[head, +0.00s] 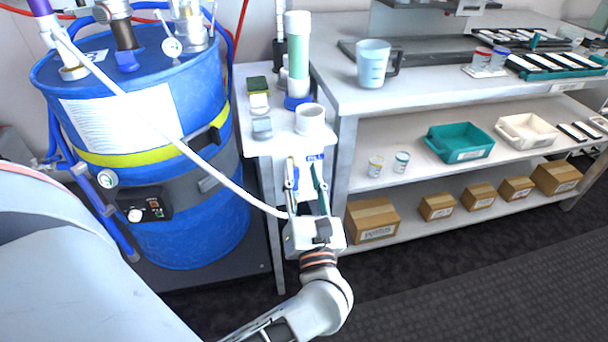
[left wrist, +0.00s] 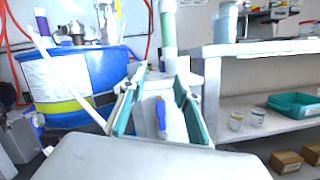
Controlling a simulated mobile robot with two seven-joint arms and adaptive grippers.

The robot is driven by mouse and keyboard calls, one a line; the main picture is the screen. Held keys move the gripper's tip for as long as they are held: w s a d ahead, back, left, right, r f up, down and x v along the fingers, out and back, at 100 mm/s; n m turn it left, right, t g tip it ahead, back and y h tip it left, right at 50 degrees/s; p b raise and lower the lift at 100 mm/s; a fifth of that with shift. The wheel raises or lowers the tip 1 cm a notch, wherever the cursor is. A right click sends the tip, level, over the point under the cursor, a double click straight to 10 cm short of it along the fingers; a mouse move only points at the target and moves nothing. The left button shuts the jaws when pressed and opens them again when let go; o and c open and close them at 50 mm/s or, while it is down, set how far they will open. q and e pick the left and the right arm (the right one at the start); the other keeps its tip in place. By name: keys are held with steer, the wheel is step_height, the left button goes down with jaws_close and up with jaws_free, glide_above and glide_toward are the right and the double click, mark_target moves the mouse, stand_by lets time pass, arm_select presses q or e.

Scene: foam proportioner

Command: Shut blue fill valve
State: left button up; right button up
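My left gripper (head: 304,166) is open in front of the small white stand, its two fingers apart and pointing at the front face. In the left wrist view, a blue lever (left wrist: 160,113) stands roughly upright between the open fingers of the left gripper (left wrist: 157,84), with clear space on both sides. It seems to be the blue fill valve's handle. In the head view a blue "FILL" label (head: 315,157) shows just beyond the fingers; the lever itself is not clearly visible there. I cannot tell how far the fingers reach past the lever. My right gripper is not in view.
A blue drum (head: 190,225) stands left, with a white hose (head: 170,140) crossing before it. A clear green-filled column (head: 298,55) and white cup (head: 310,120) stand on the white stand (head: 262,145). The shelving bench (head: 430,95) with boxes is right. Open floor lies front right.

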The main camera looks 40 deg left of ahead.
mark_target(295, 172)
arm_select(q)
step_height(295, 172, down, 6)
steer(key=n+g+b, duration=0.1)
steer(key=n+g, duration=0.2)
steer(key=n, duration=0.1)
steer(key=shift+n+h, duration=0.3)
steer(key=shift+f+x, duration=0.2)
steer(key=shift+x, duration=4.15)
jaws_close()
